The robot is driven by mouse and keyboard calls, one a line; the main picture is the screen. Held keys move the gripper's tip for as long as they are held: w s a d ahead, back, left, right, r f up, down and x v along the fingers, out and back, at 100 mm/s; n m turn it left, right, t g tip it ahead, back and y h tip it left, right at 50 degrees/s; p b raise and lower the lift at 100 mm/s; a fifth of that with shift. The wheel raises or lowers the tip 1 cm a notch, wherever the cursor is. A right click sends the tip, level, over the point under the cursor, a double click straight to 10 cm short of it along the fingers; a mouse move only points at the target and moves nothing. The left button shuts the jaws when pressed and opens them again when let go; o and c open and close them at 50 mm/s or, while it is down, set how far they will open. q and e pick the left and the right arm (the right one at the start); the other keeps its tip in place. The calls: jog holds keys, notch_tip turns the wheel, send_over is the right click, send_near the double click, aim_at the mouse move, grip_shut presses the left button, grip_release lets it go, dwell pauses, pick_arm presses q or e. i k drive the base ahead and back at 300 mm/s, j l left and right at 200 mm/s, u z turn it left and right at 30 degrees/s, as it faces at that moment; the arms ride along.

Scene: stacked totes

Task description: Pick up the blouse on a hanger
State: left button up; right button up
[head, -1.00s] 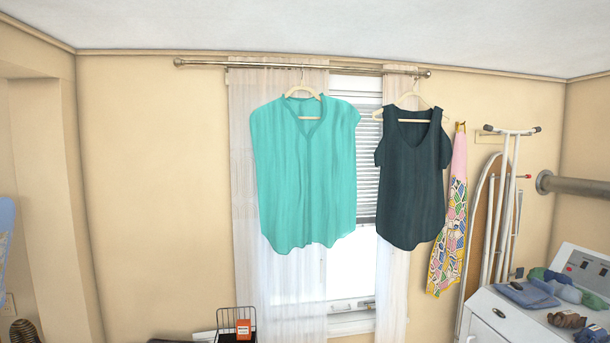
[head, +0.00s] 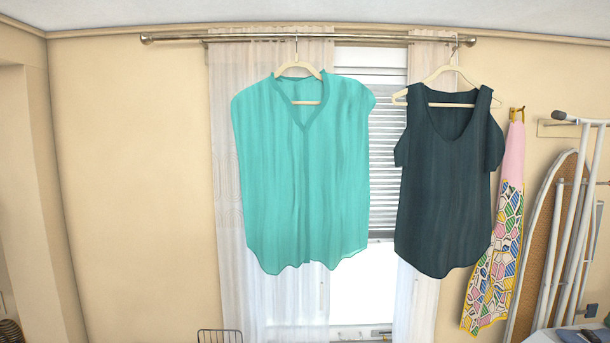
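A teal sleeveless blouse (head: 300,185) hangs on a cream hanger (head: 299,69) from the metal rod (head: 185,38) in front of the window. To its right, a dark navy cold-shoulder blouse (head: 447,190) hangs on another cream hanger (head: 451,72) from the same rod, near the rod's right end. The two garments are apart, with a narrow gap between them. Neither of my grippers shows in the head view.
Sheer white curtains (head: 226,130) hang behind the blouses. A patterned pink and yellow cloth (head: 505,225) hangs on a wall hook at right, beside an ironing board (head: 548,230) and white poles. A wire rack (head: 219,336) shows at the bottom edge. The left wall is bare.

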aim_at(302, 144)
jog(key=i+l+u, duration=0.15)
jog(key=i+l, duration=0.6)
jog(key=l, duration=0.2)
